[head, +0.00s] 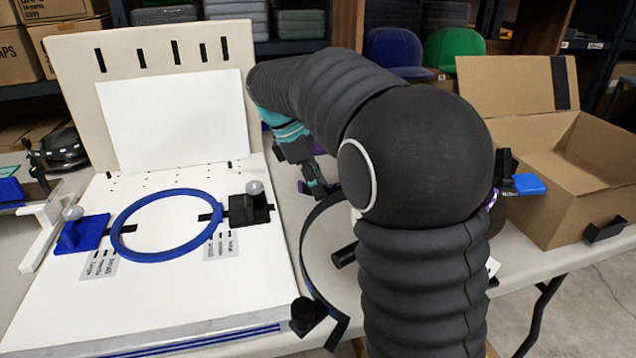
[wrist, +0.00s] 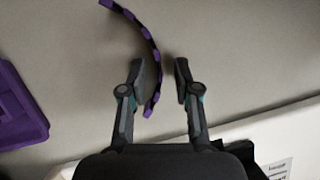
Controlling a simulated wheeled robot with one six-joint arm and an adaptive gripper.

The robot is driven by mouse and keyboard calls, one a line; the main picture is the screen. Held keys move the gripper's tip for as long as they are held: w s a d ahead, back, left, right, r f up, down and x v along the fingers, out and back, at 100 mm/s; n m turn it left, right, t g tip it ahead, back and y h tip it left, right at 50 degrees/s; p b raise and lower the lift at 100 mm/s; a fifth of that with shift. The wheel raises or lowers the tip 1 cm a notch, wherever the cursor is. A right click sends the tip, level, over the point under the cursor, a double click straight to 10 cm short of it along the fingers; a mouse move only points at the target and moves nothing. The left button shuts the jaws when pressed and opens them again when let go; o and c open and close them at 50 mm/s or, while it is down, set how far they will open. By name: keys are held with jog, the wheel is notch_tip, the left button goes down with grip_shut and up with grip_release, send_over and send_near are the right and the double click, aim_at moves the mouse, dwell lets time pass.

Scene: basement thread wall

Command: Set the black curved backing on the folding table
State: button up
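A black curved band (head: 306,255) stands at the right edge of the white board in the head view, bowing from beside my gripper down to the front. My gripper (head: 318,190) points down near its upper end. In the wrist view my gripper (wrist: 158,82) is open, its two fingers well apart. My arm hides part of the folding table (head: 545,258).
A white board with a blue hoop (head: 125,247) in clamps fills the left side of the table. An open cardboard box (head: 570,200) stands at the right. A purple piece (wrist: 18,110) lies left in the wrist view. Blue and green caps (head: 455,50) sit behind.

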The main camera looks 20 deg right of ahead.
jog(key=shift+r, duration=0.1)
jog(key=shift+a+r+p, duration=0.2)
jog(key=shift+r+p, duration=0.45)
jog(key=shift+p, duration=0.05)
jog(key=p+v, duration=0.2)
jog(key=v, duration=0.4)
